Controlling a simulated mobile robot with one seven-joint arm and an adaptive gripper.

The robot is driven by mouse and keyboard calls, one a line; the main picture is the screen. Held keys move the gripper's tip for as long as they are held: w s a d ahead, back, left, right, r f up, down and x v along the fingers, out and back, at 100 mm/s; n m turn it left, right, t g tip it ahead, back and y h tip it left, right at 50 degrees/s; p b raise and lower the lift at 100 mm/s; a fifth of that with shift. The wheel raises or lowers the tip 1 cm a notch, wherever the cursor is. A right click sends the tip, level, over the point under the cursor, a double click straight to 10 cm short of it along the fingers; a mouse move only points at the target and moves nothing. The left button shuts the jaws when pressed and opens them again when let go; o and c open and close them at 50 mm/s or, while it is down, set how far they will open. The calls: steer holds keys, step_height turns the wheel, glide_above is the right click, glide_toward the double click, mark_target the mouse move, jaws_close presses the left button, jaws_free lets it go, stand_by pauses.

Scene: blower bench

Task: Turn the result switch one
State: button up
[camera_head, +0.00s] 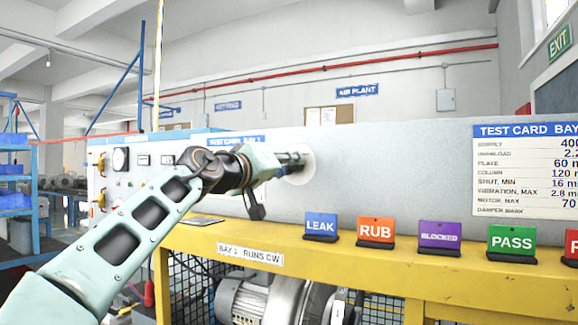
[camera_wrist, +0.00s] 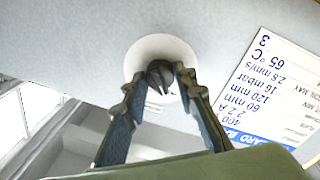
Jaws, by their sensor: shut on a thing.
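The result switch (camera_wrist: 159,72) is a small dark knob on a round white plate (camera_wrist: 150,48) set in the grey panel. In the head view the plate (camera_head: 307,170) shows partly behind my gripper (camera_head: 302,158), and the knob is hidden. My gripper reaches the panel from the left. In the wrist view its two dark fingers (camera_wrist: 166,80) close on either side of the knob and hold it. The pointed tip of the knob shows between the fingertips. Any marks around the switch are not readable.
A row of coloured signs stands on the yellow bench ledge (camera_head: 400,265) below the panel: LEAK (camera_head: 320,227), RUB (camera_head: 376,231), BLOCKED (camera_head: 440,237) and PASS (camera_head: 511,242) among them. A test card (camera_head: 530,170) is on the panel at right. A motor (camera_head: 270,300) sits below.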

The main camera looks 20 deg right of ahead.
steer(key=shift+f+n, duration=0.1)
steer(key=shift+n, duration=0.5)
steer(key=o, duration=1.2)
steer(key=shift+c, duration=0.2)
steer(key=shift+a, duration=0.1)
steer(key=v, duration=1.2)
